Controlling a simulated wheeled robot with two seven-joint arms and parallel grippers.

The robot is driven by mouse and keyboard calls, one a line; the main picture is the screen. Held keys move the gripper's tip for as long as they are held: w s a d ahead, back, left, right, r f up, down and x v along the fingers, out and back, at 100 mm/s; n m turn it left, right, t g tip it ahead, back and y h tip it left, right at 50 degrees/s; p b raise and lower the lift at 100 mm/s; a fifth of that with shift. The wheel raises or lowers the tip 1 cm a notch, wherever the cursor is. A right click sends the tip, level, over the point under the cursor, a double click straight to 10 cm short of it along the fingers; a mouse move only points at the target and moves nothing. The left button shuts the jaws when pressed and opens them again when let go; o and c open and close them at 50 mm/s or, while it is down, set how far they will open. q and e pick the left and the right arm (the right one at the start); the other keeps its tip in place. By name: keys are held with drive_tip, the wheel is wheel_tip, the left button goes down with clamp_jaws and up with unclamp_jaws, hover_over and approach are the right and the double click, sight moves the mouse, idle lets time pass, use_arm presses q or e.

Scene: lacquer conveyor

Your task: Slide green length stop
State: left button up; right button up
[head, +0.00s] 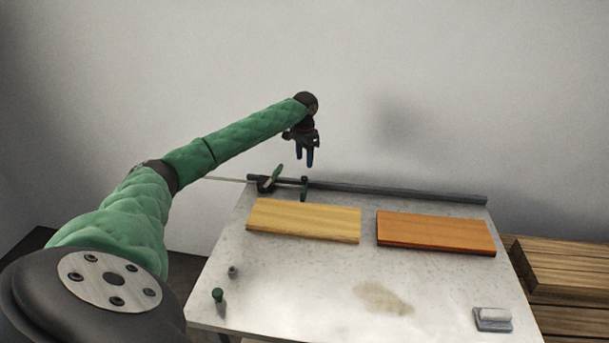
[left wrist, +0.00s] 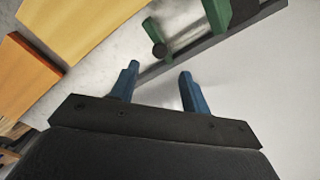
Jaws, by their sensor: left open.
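The green length stop sits at the left end of the dark rail along the table's back edge. It shows a green upright lever (head: 273,176) on a dark block and a green plate (head: 304,190) with a dark knob to its right. In the left wrist view the lever (left wrist: 217,15) and the plate (left wrist: 150,27) show at the top. My left gripper (head: 306,164) has blue fingers pointing down, open and empty, above the plate and apart from it. Its fingers also show in the left wrist view (left wrist: 159,82). My right gripper is not in view.
A pale yellow board (head: 304,221) and an orange board (head: 435,232) lie on the grey table (head: 300,285). A green-capped knob (head: 217,294) and a small grey peg (head: 232,271) stand at front left. A grey-white block (head: 492,317) lies front right. Stacked planks (head: 570,275) are beyond the right edge.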

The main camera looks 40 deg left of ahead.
sight(304, 177)
use_arm(q)
wheel_tip(304, 177, down, 6)
drive_tip(key=p, duration=0.2)
drive_tip(key=shift+p, duration=0.4)
drive_tip(key=shift+f, duration=0.9)
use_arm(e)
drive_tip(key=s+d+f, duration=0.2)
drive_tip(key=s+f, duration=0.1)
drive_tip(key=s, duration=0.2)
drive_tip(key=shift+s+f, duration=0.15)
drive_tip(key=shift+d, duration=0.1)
use_arm(q)
drive_tip(key=shift+s+a, duration=0.1)
clamp_jaws()
